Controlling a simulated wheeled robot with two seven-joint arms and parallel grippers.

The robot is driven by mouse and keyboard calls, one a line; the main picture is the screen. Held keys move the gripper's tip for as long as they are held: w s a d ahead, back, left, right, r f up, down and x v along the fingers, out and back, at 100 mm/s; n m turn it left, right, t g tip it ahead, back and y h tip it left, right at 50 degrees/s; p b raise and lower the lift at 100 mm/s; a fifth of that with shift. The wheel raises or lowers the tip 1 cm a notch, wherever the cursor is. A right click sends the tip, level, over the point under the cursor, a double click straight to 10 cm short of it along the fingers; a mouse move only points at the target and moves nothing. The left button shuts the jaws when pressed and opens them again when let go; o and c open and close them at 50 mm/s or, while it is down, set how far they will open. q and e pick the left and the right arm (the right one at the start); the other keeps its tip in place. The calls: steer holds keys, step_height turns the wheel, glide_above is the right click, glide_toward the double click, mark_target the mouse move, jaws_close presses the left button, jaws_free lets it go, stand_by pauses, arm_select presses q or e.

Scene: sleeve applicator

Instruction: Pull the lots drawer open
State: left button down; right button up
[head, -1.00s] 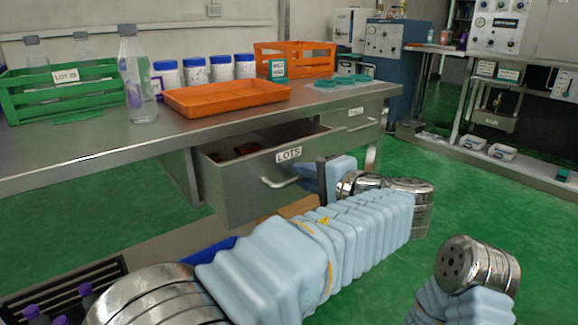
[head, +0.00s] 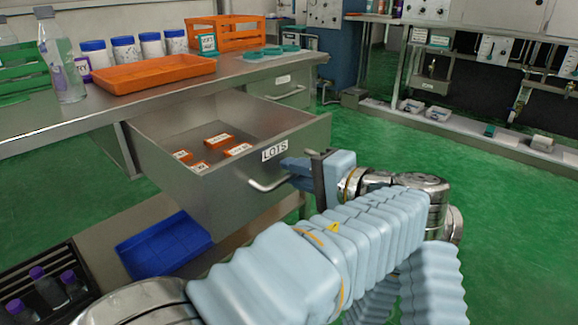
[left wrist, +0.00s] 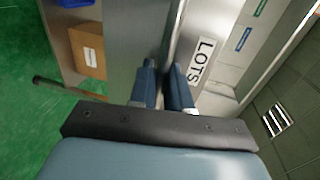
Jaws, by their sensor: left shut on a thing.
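The lots drawer (head: 230,165) is a grey metal drawer under the bench, standing well open, with several small orange labelled boxes (head: 220,140) inside. Its front carries a white LOTS label (head: 274,150), which also shows in the left wrist view (left wrist: 202,60). The bar handle (head: 268,186) is below the label. My left gripper (head: 290,172) is shut on the handle's right end; its blue fingers (left wrist: 165,88) point at the drawer front in the left wrist view. The part of the handle between the fingers is hidden. My right gripper is not in view.
The metal bench (head: 120,105) holds an orange tray (head: 153,73), several white jars with blue lids and a clear bottle (head: 63,65). A blue bin (head: 165,245) sits on the lower shelf below the drawer. The green floor to the right is clear.

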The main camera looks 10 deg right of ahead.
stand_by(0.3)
arm_select(q)
steer(key=c, duration=1.3)
jaws_free()
steer(key=shift+c, duration=0.2)
steer(key=shift+s, duration=0.1)
steer(key=p+v, duration=0.2)
steer(key=v, duration=1.1)
steer(key=shift+s+d, duration=0.2)
steer(key=shift+d, duration=0.1)
steer(key=shift+w, duration=0.1)
